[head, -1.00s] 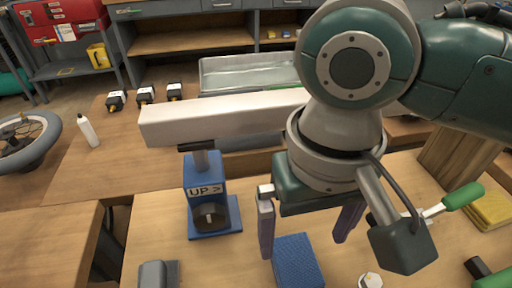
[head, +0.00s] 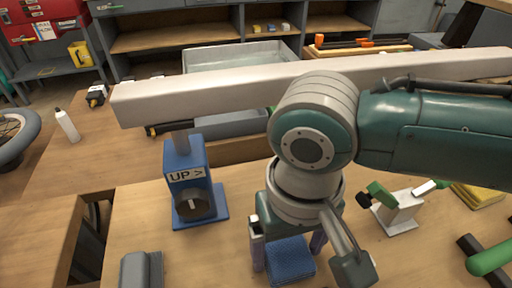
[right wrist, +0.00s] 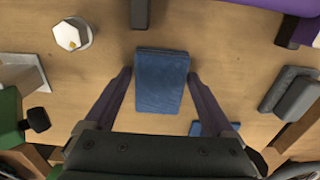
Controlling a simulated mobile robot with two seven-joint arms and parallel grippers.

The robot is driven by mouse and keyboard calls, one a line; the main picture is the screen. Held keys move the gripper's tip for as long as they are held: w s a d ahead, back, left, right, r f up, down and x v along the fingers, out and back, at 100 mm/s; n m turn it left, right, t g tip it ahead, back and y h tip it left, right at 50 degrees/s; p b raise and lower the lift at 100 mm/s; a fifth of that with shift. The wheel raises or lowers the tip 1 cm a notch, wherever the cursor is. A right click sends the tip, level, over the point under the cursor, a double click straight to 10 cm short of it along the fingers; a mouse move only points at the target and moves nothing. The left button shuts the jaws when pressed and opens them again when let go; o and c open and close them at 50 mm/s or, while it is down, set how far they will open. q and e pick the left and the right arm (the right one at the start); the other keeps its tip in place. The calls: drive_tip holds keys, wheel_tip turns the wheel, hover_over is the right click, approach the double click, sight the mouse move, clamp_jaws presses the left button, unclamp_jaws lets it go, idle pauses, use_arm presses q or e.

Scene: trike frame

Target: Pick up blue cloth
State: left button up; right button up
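The blue cloth (head: 290,260) is a folded rectangular pad lying flat on the wooden bench, below my right gripper in the head view. In the right wrist view the cloth (right wrist: 161,82) lies between and just beyond the fingertips. My right gripper (right wrist: 160,77) is open and points down at it, with a purple finger on each side and a gap to the cloth. In the head view the right gripper (head: 288,250) hides part of the bench around the cloth. My left gripper is not in view.
A blue jack marked UP (head: 188,185) stands left of the gripper under a long pale beam (head: 230,88). A green-handled clamp (head: 398,208) stands to the right. A white hexagonal piece (right wrist: 71,36) lies near the cloth. A grey block (head: 141,270) sits at front left.

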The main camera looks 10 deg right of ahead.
sight(288, 253)
drive_tip(key=c, duration=0.9)
drive_tip(key=shift+r, duration=0.15)
drive_tip(key=shift+c, duration=0.2)
drive_tip(key=shift+r, duration=0.3)
wheel_tip(288, 253, up, 19)
drive_tip(key=p, duration=0.5)
